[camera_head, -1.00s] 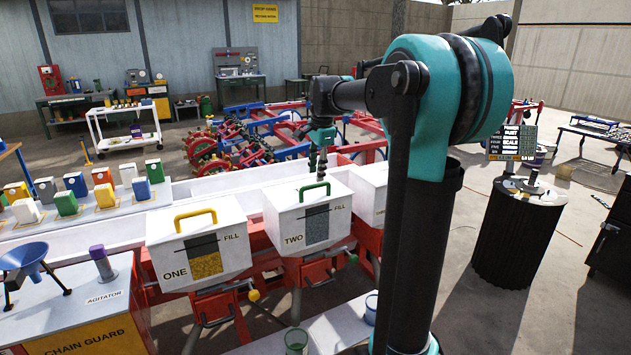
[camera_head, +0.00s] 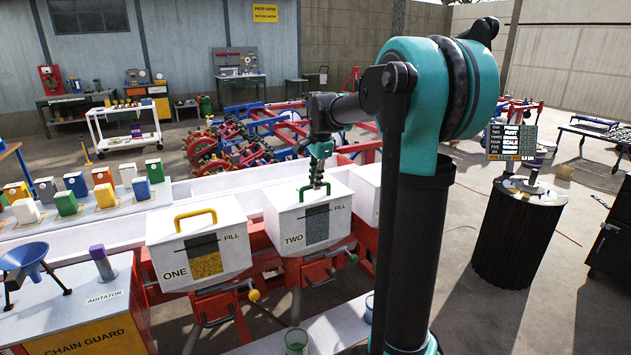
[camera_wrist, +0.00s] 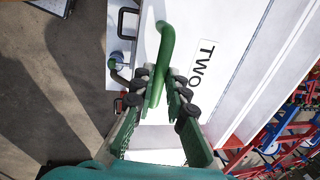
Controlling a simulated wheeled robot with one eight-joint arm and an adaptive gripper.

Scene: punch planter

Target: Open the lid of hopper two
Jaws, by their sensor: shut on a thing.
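Hopper two (camera_head: 283,241) is a white box marked TWO with a grey fill window, in the middle of the head view. Its white lid (camera_head: 285,200) lies flat on top. A green handle (camera_head: 301,193) stands on the lid. My gripper (camera_head: 319,184) reaches down from above and is shut on the green handle. In the wrist view my gripper (camera_wrist: 165,92) has its two fingers on either side of the handle (camera_wrist: 164,48), next to the TWO label (camera_wrist: 203,62). The fingers hide part of the handle.
Hopper one (camera_head: 197,255), with a yellow handle (camera_head: 195,217), stands just left. Another white hopper (camera_head: 366,195) is right of hopper two, partly behind my arm. Red frame parts and levers (camera_head: 318,271) sit below the hoppers. Space above the lid is open apart from my arm.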

